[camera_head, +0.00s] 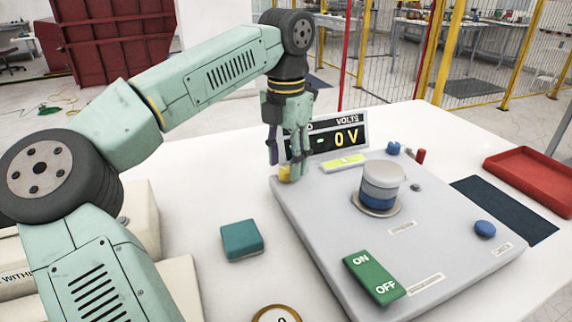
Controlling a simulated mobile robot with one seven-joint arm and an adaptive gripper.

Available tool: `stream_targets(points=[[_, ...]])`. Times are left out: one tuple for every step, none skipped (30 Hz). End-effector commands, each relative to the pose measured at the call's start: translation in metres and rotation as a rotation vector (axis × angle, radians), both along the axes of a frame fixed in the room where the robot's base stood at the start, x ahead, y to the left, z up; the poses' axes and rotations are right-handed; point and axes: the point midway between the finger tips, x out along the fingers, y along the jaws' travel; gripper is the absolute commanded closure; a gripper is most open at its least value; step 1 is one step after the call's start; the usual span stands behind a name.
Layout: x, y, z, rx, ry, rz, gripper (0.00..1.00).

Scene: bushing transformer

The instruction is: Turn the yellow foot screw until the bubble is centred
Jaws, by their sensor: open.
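The yellow foot screw (285,174) shows at the far left corner of the grey base plate (330,215). It is partly hidden by my gripper. My gripper (286,162) points down just above the screw, with its fingers apart and open. I cannot tell whether the fingers are around the screw or touching it. A yellow-green bubble level (345,163) lies on the plate to the right of my gripper. The bubble is too small to make out.
A display (335,135) reading 0 V stands behind. The plate carries a grey and blue cylinder (380,185), a blue knob (484,229) and a green ON/OFF switch (375,278). A teal block (241,240) sits left; a red tray (530,178) right.

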Motion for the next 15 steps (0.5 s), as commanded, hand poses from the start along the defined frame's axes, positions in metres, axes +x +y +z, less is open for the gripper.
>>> stream_targets(points=[[0.0,-0.001,0.01,0.0,-0.001,0.001,0.54],[0.0,-0.001,0.017,0.0,-0.003,0.0,0.54],[0.0,-0.001,0.025,0.001,-0.003,0.001,0.54],[0.0,0.0,0.032,0.002,-0.003,0.0,0.54],[0.001,-0.001,0.039,0.0,-0.004,0.001,0.54],[0.0,-0.001,0.048,0.0,-0.003,0.0,0.54],[0.0,-0.001,0.054,-0.001,-0.002,0.001,0.54],[0.0,-0.001,0.06,0.0,-0.003,0.0,0.54],[0.0,-0.001,0.068,0.001,-0.002,0.0,0.54],[0.0,-0.001,0.074,0.0,-0.003,0.0,0.54],[0.0,-0.001,0.079,-0.001,-0.002,0.0,0.54],[0.0,-0.001,0.085,0.001,-0.002,0.001,0.54],[0.0,-0.001,0.089,0.001,-0.002,0.0,0.54],[0.0,-0.001,0.093,0.001,-0.002,0.0,0.54],[0.0,0.0,0.097,0.001,-0.001,-0.001,0.54]])
